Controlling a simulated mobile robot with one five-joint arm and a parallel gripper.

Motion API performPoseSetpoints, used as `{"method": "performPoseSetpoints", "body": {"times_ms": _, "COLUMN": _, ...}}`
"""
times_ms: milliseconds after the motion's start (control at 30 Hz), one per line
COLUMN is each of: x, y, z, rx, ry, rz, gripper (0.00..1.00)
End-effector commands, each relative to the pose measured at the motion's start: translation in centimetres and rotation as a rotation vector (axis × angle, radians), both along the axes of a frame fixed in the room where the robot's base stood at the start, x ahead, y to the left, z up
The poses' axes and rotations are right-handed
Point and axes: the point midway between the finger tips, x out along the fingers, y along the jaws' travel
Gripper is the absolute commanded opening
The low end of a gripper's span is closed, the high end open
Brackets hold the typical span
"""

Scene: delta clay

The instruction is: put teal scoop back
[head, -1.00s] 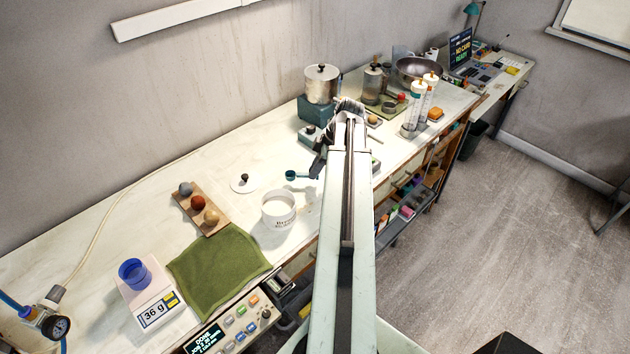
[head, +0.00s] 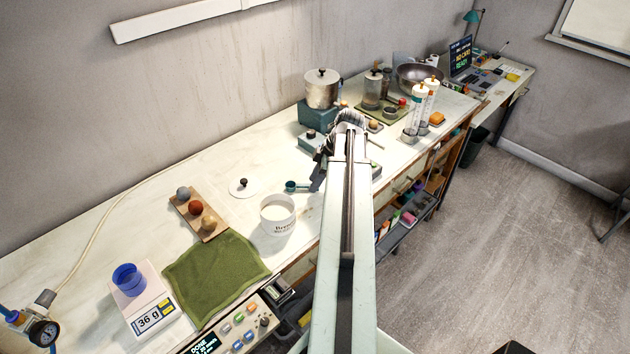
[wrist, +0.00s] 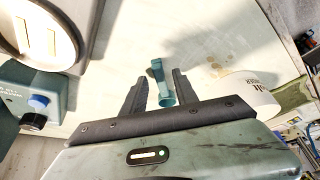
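The teal scoop (head: 292,187) lies on the white bench between the tub and my gripper in the head view. In the wrist view the scoop (wrist: 161,84) shows between my two fingers. My gripper (wrist: 157,83) is open, with a gap beside the scoop on each side; whether it is at the scoop's height I cannot tell. In the head view my gripper (head: 317,178) is partly hidden behind my arm. A white tub (head: 278,217) of pale powder stands open just nearer; it also shows in the wrist view (wrist: 247,95).
A white lid (head: 243,190) with a dark knob lies left of the scoop. A board with balls (head: 195,208), a green cloth (head: 216,277) and a scale (head: 147,308) with a blue cup are to the left. A metal pot (head: 322,92) on a teal base stands behind.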

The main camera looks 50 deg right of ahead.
Motion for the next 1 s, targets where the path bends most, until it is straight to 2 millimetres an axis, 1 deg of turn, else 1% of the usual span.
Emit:
{"method": "performPoseSetpoints", "body": {"times_ms": 167, "x": -0.6, "y": -0.5, "z": 2.4, "rx": 0.001, "ry": 0.0, "rz": -0.002, "gripper": 0.35}}
{"method": "performPoseSetpoints", "body": {"times_ms": 500, "x": -2.9, "y": -2.4, "z": 9.6, "rx": 0.0, "ry": 0.0, "rz": -0.002, "gripper": 0.35}}
{"method": "performPoseSetpoints", "body": {"times_ms": 600, "x": -3.4, "y": -2.8, "z": 10.9, "rx": 0.0, "ry": 0.0, "rz": -0.002, "gripper": 0.35}}
{"method": "performPoseSetpoints", "body": {"times_ms": 700, "x": -3.7, "y": -3.0, "z": 11.4, "rx": 0.001, "ry": 0.0, "rz": -0.002, "gripper": 0.35}}
{"method": "performPoseSetpoints", "body": {"times_ms": 1000, "x": -3.8, "y": -3.0, "z": 11.1, "rx": 0.001, "ry": 0.0, "rz": -0.002, "gripper": 0.35}}
